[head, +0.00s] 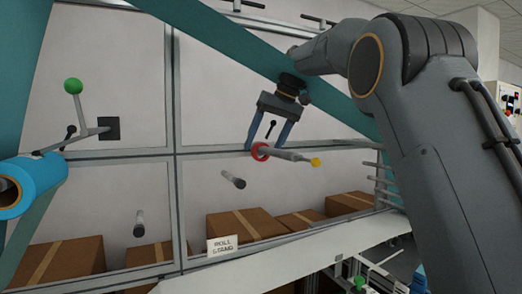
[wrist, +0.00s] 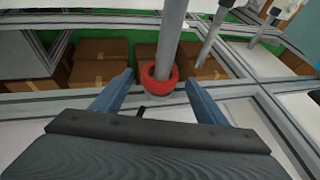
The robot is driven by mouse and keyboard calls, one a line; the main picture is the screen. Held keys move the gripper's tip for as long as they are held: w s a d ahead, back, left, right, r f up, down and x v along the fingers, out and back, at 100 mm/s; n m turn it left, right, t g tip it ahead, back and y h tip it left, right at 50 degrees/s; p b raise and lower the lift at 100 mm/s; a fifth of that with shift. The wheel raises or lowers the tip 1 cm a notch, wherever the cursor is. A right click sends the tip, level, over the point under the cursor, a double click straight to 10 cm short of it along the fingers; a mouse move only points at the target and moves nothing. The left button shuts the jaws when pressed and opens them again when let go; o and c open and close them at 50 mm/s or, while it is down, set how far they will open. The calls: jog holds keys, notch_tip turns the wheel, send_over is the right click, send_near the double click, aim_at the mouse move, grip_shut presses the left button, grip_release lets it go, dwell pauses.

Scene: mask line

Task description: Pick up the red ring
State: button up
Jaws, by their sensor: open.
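The red ring (head: 261,152) sits around the base end of a grey peg (head: 288,155) with a yellow tip, on the panel frame. In the wrist view the red ring (wrist: 159,82) encircles the grey peg (wrist: 168,30), between and just beyond my fingertips. My gripper (head: 265,148) is open, its two blue fingers pointing down on either side of the ring. The wrist view also shows my gripper (wrist: 160,85) open, with a gap between each finger and the ring. I cannot tell from these views how deep the fingers reach past the ring.
Other grey pegs (head: 233,180) stick out nearby. Brown boxes (head: 245,224) stand below, beside a sign (head: 222,246) on a white ledge. A green-knobbed lever (head: 73,86) and a blue roll (head: 30,185) are at the left. A teal beam (head: 235,45) crosses above.

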jog(key=shift+x, duration=0.75)
jog(key=shift+d+f, duration=0.1)
jog(key=shift+c, duration=0.4)
jog(key=c, duration=1.1)
jog(key=shift+o, duration=0.2)
jog(key=shift+r+p, duration=0.4)
jog(key=shift+p, duration=0.4)
